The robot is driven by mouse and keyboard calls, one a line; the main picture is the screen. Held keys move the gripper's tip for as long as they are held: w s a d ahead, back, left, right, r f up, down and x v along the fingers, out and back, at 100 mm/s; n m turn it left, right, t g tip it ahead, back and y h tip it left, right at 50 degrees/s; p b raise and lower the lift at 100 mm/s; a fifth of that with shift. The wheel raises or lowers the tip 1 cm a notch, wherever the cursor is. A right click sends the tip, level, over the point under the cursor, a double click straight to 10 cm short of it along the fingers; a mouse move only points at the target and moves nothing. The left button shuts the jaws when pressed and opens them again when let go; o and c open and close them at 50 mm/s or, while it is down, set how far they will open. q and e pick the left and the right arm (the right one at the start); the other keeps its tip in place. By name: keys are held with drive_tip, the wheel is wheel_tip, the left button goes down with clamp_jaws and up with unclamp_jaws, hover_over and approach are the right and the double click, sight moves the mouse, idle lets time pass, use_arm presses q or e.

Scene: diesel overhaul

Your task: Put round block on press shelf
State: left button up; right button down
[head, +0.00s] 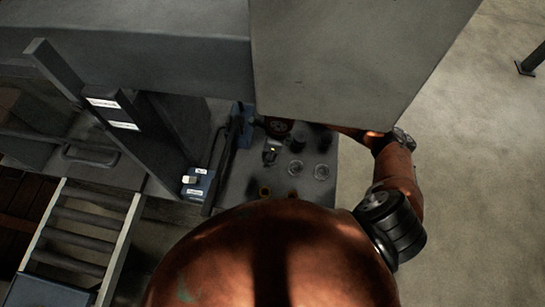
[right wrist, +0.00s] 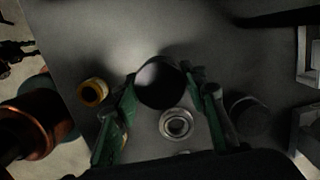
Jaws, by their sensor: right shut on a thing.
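The round block (right wrist: 160,84), a dark cylinder, is between the green fingers of my right gripper (right wrist: 170,92) in the right wrist view. The gripper is shut on it, above a grey surface (right wrist: 190,38). I cannot tell the height of the block above that surface. In the head view my right arm reaches in from the right, partly behind a large grey body, and the held block cannot be made out surely. I cannot tell for certain which surface is the press shelf. My left gripper is not in view.
A yellow-rimmed ring (right wrist: 93,92), a metal ring part (right wrist: 176,124) and a dark round part (right wrist: 248,116) are near the fingers. In the head view a large grey body (head: 350,60) hides much. A roller track (head: 80,240) and a blue control box (head: 198,184) are at left.

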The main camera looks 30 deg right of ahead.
drive_tip(key=shift+f, duration=2.2)
drive_tip(key=shift+f, duration=0.1)
drive_tip(key=c, duration=1.2)
unclamp_jaws()
drive_tip(key=shift+f, duration=0.1)
drive_tip(key=r, duration=0.4)
drive_tip(key=d+r, duration=0.1)
drive_tip(key=r, duration=0.3)
drive_tip(key=s+r, duration=0.1)
drive_tip(key=r, duration=0.3)
drive_tip(key=shift+s+d+r, duration=0.1)
drive_tip(key=shift+d, duration=0.05)
